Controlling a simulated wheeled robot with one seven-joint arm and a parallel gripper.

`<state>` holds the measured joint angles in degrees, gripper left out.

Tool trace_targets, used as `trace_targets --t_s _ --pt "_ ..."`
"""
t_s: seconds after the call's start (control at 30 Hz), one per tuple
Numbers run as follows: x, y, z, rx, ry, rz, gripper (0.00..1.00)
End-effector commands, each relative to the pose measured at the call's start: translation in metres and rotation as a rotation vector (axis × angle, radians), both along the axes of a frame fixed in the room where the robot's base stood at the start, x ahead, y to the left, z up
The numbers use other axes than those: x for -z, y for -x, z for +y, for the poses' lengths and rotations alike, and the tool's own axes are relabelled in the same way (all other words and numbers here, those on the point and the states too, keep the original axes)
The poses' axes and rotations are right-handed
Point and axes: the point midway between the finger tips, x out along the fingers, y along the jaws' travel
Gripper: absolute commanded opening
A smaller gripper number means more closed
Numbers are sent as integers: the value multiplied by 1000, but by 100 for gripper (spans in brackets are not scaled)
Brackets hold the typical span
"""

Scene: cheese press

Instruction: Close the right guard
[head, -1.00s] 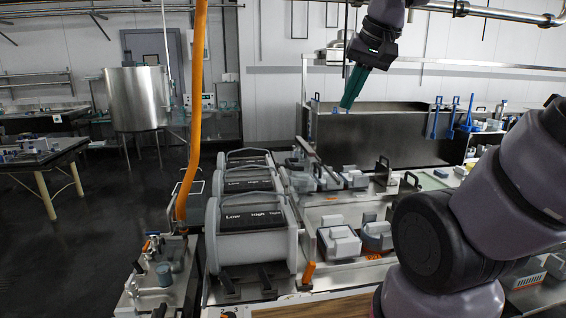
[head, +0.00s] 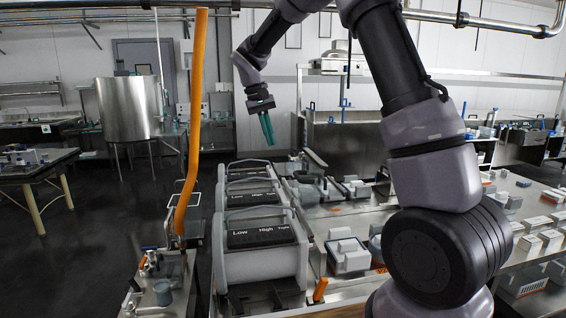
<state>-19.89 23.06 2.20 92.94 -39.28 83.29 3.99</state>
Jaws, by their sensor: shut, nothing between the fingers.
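Several grey press-like units stand in a row at the centre. The nearest unit (head: 262,265) has a dark panel reading "Low" and "High", with a thin curved bar (head: 258,211) above it. Similar units (head: 252,193) stand behind it. I cannot tell which part is the right guard, and no label marks it. My gripper (head: 269,140) has teal fingers pointing down. It is shut and empty, seen above and beyond the row of units and apart from them.
A short orange handle (head: 320,289) is at the nearest unit's right. Grey blocks (head: 348,257) and small white boxes (head: 552,238) cover the steel table. My arm hides part of the right side. Dark floor is open at left.

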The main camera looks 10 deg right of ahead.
Motion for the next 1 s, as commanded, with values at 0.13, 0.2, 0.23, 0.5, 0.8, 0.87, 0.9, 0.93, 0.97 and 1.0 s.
trace_targets --t_s 0.13,0.2,0.23,0.5,0.8,0.87,0.9,0.93,0.97,1.0 --pt "15 0 -4 0 1 3 0" --pt "28 1 -7 0 1 4 0" --pt "33 0 -9 -1 2 4 0" --pt "90 1 -24 0 1 5 0" --pt "105 0 -58 0 -1 1 0" --pt "106 0 -61 0 -1 1 0" --pt "107 0 -62 -1 -1 1 0" --pt "107 0 -62 -1 -1 1 0" --pt "107 0 -63 -1 -1 0 0" --pt "107 0 -63 -1 -1 0 0"
